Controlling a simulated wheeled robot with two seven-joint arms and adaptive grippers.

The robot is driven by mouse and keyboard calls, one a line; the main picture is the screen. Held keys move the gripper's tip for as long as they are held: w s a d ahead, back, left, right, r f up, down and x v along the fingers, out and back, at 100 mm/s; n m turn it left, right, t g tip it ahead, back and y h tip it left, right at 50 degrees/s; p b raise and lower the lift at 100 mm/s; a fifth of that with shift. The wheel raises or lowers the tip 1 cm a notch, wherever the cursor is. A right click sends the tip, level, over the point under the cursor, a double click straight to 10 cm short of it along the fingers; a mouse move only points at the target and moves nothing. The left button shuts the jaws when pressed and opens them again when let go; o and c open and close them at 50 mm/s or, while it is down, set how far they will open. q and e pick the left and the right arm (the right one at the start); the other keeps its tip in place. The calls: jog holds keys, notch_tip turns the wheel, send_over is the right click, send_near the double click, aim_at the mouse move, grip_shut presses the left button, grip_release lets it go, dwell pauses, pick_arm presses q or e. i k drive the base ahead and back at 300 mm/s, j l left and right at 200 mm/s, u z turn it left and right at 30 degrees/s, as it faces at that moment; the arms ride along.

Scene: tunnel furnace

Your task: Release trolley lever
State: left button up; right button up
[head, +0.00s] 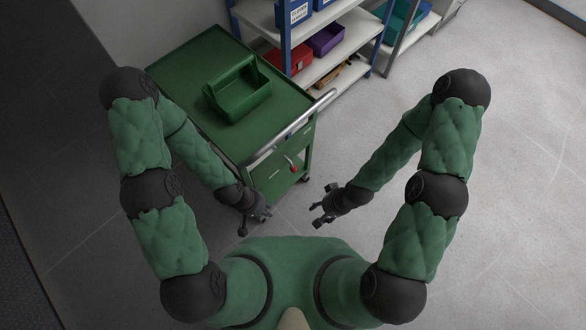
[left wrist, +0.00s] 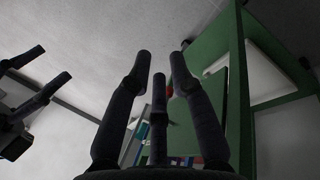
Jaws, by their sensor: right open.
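The green trolley (head: 215,60) stands at the left of the head view, with a metal push handle (head: 290,130) along its near end. A small lever with a red knob (head: 293,168) sits below that handle. A bit of red (left wrist: 169,91), which looks like the knob, shows between the fingers in the left wrist view. My left gripper (head: 258,216) is open and empty, below and left of the lever, apart from it. My right gripper (head: 320,205) is open and empty, below and right of the lever. Its fingers also show in the left wrist view (left wrist: 50,88).
A green open tote (head: 238,92) with a handle rests on the trolley top. A shelf rack (head: 335,45) with blue, red and purple bins stands behind the trolley. The floor (head: 530,150) to the right is clear.

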aim_at(293, 168)
jog(key=k+l, duration=0.15)
jog(key=l, duration=0.25)
jog(key=k+l, duration=0.15)
jog(key=l, duration=0.25)
jog(key=k+l+z, duration=0.1)
jog(key=l, duration=0.3)
jog(key=k+l, duration=0.2)
jog(key=l, duration=0.2)
